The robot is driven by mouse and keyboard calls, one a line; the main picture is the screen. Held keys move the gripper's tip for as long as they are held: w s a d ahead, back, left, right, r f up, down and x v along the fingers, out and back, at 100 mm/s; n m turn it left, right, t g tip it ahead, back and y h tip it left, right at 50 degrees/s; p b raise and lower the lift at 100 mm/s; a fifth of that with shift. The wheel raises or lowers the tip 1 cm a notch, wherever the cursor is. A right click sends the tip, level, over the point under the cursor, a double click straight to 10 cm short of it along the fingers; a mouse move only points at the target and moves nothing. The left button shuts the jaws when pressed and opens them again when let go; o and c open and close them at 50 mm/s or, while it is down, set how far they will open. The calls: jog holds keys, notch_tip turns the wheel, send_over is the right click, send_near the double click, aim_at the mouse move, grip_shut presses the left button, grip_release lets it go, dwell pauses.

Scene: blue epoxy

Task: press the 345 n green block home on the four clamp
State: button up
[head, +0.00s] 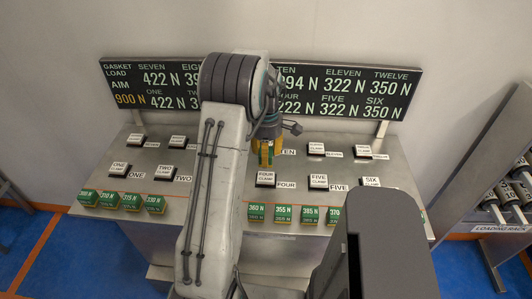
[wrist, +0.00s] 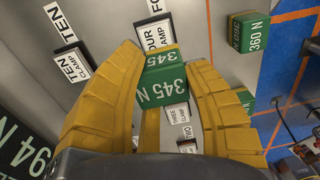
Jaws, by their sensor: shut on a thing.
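The 345 N green block (wrist: 163,88), with a yellow part on its end, is between the yellow fingers of my gripper (wrist: 164,60), which is shut on it. In the head view my gripper (head: 267,150) holds the block up, just above and behind the four clamp in the picture. The four clamp (head: 266,178) is a dark base with a white label plate on the steel bench. In the wrist view the block hides part of the four clamp (wrist: 156,35). I see no contact between block and clamp, but the gap's size cannot be told.
The ten clamp (wrist: 70,65) lies left in the wrist view. Green blocks stand along the bench's front edge, including the 360 N block (head: 256,212). The load board (head: 345,92) behind reads FOUR 222 N and aim 900 N. A loading rack (head: 495,215) stands right.

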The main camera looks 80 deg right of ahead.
aim_at(266, 177)
jog(key=shift+f+b, duration=2.25)
jog(key=shift+f, duration=0.95)
jog(key=shift+f+b, duration=0.45)
jog(key=shift+f, duration=0.15)
jog(key=o, duration=1.2)
jog(key=shift+o, duration=0.2)
jog(key=shift+r, duration=0.1)
